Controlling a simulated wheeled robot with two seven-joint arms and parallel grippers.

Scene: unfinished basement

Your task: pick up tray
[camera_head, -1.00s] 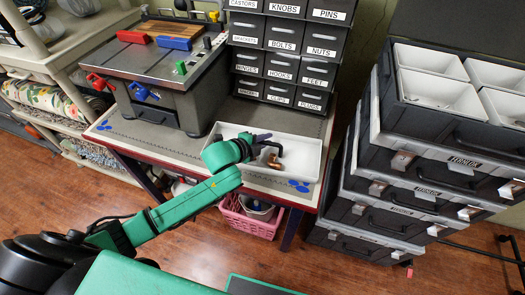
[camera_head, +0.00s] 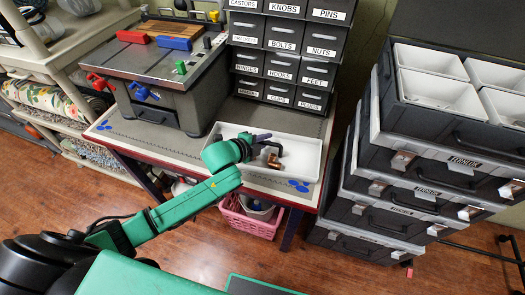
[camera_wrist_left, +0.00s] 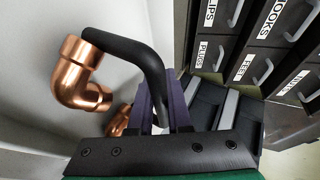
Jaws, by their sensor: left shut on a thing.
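The white tray (camera_head: 300,158) lies on the workbench top, in front of the drawer cabinet. Copper pipe fittings (camera_head: 275,163) are in it; a copper elbow (camera_wrist_left: 73,82) shows large in the left wrist view. A black curved handle (camera_wrist_left: 135,50) rises over the tray, close to the copper elbow. My left gripper (camera_head: 262,138) reaches over the tray from the left. Its purple-padded fingers (camera_wrist_left: 165,100) are shut on the black handle. How the handle joins the tray is hidden. My right gripper is not in view.
The labelled black drawer cabinet (camera_head: 285,50) stands close behind the tray. A grey machine (camera_head: 165,80) with red and blue parts is on the left of the workbench (camera_head: 135,132). Stacked black cases (camera_head: 430,190) stand right. A pink basket (camera_head: 250,222) is below. The wooden floor in front is mostly clear.

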